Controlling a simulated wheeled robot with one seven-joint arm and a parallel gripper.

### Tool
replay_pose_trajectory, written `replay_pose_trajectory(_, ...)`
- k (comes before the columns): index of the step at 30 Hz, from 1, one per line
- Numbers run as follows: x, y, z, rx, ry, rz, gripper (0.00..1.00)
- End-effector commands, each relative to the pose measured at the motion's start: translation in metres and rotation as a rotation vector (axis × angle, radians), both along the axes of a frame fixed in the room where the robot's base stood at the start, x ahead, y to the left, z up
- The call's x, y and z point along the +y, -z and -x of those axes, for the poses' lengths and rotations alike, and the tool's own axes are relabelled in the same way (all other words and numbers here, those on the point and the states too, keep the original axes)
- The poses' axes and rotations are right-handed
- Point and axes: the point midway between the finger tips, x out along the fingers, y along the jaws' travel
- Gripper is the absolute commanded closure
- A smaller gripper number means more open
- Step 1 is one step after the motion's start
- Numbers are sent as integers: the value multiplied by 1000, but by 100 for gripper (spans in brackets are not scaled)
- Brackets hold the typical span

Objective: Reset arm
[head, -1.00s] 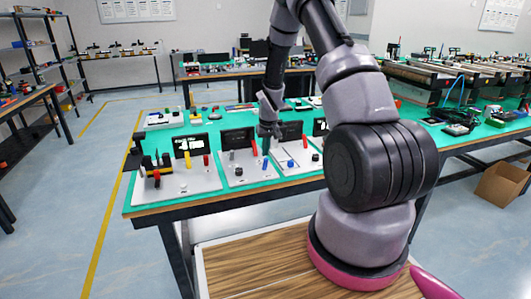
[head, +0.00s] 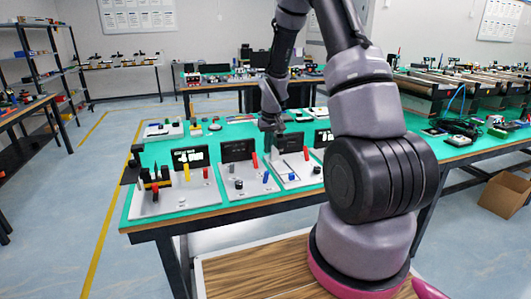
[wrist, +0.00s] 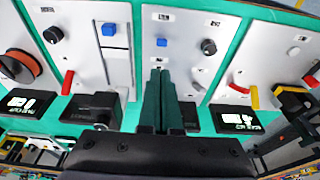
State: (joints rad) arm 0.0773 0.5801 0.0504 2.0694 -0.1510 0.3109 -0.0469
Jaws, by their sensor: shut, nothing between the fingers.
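The fingertips overlap a grey panel (wrist: 183,50) that has a blue button (wrist: 162,43) and a black knob (wrist: 208,47). Whether the fingertips touch the panel cannot be told. My arm reaches across the right half of the head view and hides part of the table.
The green table (head: 230,131) carries panels with levers and knobs, including a yellow lever (head: 186,172) and a red lever (head: 254,160). Conveyors (head: 470,84) stand at the right. A cardboard box (head: 504,195) is on the floor. The floor at left is clear.

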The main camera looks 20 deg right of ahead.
Motion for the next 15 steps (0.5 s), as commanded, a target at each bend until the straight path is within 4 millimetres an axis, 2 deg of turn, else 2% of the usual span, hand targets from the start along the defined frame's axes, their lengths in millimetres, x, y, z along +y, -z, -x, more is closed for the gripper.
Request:
replay_pose_trajectory(4, 0, -8, 7, 0, 1, 0, 100)
replay_pose_trajectory(15, 0, -9, 8, 0, 1, 0, 100)
